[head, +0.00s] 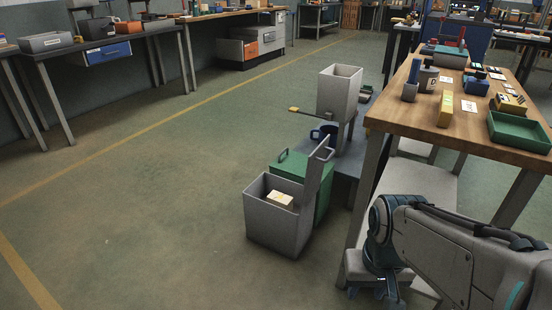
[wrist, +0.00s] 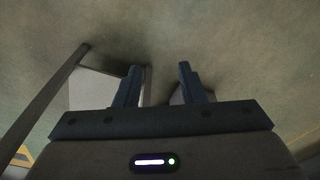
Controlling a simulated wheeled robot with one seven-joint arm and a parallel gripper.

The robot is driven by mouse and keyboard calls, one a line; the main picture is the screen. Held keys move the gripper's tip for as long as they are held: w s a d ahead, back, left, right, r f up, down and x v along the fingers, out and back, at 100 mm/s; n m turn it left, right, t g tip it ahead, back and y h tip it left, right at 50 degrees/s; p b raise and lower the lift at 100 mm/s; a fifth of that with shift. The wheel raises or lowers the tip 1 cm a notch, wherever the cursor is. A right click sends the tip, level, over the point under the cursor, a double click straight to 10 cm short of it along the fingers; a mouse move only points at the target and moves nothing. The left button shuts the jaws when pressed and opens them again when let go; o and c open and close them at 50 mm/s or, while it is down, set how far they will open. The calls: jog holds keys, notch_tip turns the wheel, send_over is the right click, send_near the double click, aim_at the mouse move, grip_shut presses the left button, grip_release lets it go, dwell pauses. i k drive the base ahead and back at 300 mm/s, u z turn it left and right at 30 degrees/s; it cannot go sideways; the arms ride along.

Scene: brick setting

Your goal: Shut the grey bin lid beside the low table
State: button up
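The grey bin (head: 273,228) stands on the floor left of the wooden table, with a cream box (head: 281,200) inside. Its grey lid (head: 319,172) stands open, nearly upright, on the bin's right side, with a handle at its top. The low table (head: 346,167) is behind, partly hidden by bins. My gripper (head: 376,292) is at the lower right, right of the bin and apart from it, partly hidden by my arm. In the wrist view, my gripper (wrist: 159,84) is open with nothing between its fingers. A grey bar (wrist: 42,108) and pale surfaces beyond are unclear.
A green bin (head: 303,172) with its lid down stands right behind the grey bin. A pale grey container (head: 339,92) and a dark blue mug (head: 324,133) are farther back. The wooden table (head: 402,117) stands at right. Floor to the left is clear.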

aim_at(316, 162)
jog(key=u, duration=0.25)
jog(key=i, duration=1.25)
jog(key=u, duration=0.55)
